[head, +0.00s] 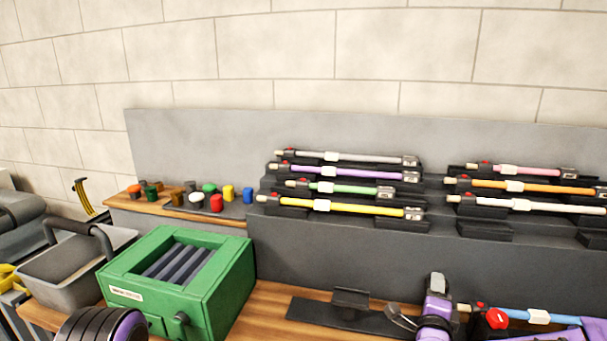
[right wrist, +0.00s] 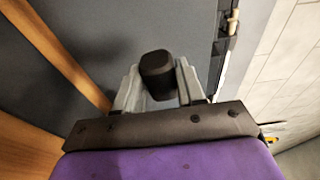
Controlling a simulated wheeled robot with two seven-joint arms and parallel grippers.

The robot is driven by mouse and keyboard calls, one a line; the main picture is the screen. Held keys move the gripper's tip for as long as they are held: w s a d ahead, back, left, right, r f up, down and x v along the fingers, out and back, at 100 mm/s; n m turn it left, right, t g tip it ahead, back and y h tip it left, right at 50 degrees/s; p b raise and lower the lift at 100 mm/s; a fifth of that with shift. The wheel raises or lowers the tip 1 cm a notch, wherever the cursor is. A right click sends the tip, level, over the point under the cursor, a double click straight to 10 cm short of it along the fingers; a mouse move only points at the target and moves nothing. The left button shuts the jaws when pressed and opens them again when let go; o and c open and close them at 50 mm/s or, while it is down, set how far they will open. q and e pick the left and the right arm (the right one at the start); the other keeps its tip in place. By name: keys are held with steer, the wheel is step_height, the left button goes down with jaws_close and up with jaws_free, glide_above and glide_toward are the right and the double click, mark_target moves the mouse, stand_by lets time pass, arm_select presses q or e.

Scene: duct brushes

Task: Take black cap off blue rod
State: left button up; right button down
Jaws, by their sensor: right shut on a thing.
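The blue rod (head: 517,314) lies at the lower right of the head view, with a bare pale tip at its left end and a red knob beside it. My right gripper (head: 402,317) is left of that tip. In the right wrist view its grey fingers (right wrist: 159,88) are shut on the black cap (right wrist: 157,72). No rod shows at the cap there; the cap looks apart from the blue rod. The cap is hard to make out in the head view. Only a ridged black and purple part of my left arm shows at the bottom left; its gripper is out of view.
A green box (head: 178,280) with dark slats stands on the wooden bench. A black plate with a bracket (head: 350,298) lies left of my right gripper. Stepped racks behind hold several coloured rods (head: 350,206). Several small coloured caps (head: 216,203) stand on the back-left ledge.

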steer(key=shift+a+r+p, duration=0.2)
steer(key=shift+r+p, duration=0.35)
steer(key=shift+r, duration=0.5)
